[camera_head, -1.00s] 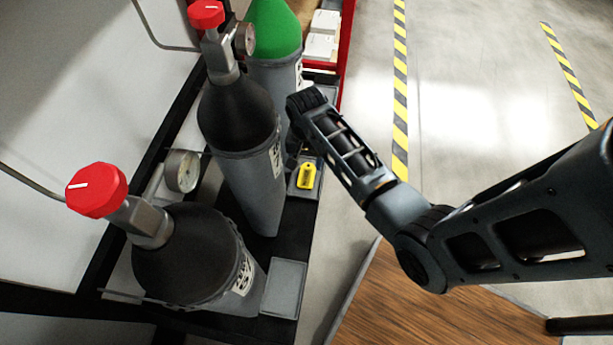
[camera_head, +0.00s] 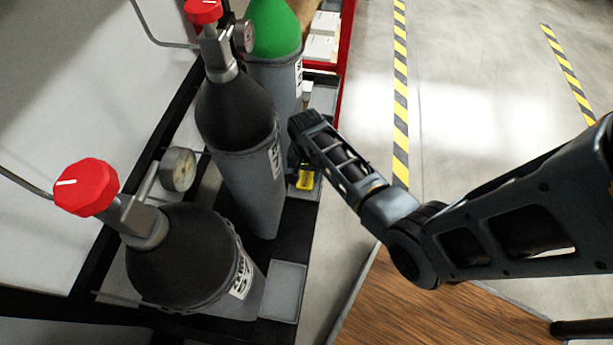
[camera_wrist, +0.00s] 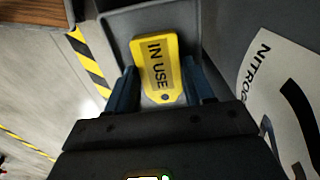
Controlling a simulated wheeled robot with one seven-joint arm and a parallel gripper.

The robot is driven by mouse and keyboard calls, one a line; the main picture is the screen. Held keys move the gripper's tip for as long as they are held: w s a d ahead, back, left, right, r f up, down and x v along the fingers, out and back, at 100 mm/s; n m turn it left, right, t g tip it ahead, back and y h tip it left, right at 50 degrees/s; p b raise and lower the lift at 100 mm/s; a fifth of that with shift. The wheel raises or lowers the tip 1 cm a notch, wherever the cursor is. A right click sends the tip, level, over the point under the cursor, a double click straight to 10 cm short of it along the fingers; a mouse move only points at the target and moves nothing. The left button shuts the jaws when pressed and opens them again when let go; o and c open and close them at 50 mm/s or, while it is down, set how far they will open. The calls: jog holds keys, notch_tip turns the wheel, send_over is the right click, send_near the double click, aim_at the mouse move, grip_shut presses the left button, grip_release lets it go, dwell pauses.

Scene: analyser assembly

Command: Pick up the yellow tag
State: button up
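The yellow tag (camera_wrist: 159,68), printed "IN USE", lies in a small grey tray (camera_wrist: 112,30) in the wrist view. It also shows partly in the head view (camera_head: 305,180), its upper part hidden by my gripper. My gripper (camera_wrist: 162,85) is open, with one blue finger on each side of the tag's lower end. Gaps show between the tag and the fingers. I cannot tell how far the fingertips are above the tray floor.
A grey cylinder (camera_head: 240,150) with a black top stands just left of the tray; its nitrogen label (camera_wrist: 285,110) is close in the wrist view. Another black-topped cylinder (camera_head: 185,260) stands nearer. A green-topped cylinder (camera_head: 272,30) stands behind. An empty tray (camera_head: 283,290) lies in front.

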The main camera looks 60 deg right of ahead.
jog(key=c, duration=0.6)
